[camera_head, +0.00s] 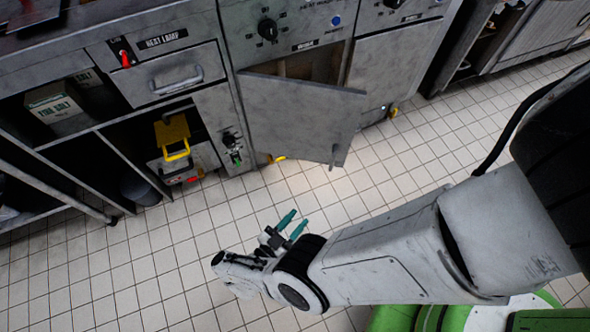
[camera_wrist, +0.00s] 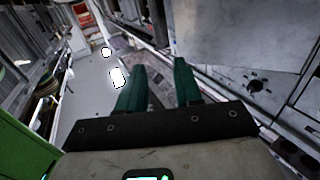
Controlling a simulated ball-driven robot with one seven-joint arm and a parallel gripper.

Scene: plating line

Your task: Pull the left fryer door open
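The left fryer door (camera_head: 300,115) is a grey metal panel. It stands partly open, with its left edge at the cabinet and its right edge swung out over the floor. A dark opening (camera_head: 300,66) shows above it. Its handle (camera_head: 334,154) is near the free edge. My gripper (camera_head: 292,222) has two teal fingers, apart and empty, over the tiles in front of the door and clear of it. In the wrist view, my gripper (camera_wrist: 160,72) shows nothing between its fingers. A grey panel at upper right there cannot be surely identified.
A heat lamp drawer (camera_head: 175,76) and open shelves with a box (camera_head: 55,108) stand left of the fryer. A yellow-handled item (camera_head: 174,138) sits low beside it. Another fryer front (camera_head: 395,62) is at right. The tiled floor (camera_head: 130,265) in front is clear.

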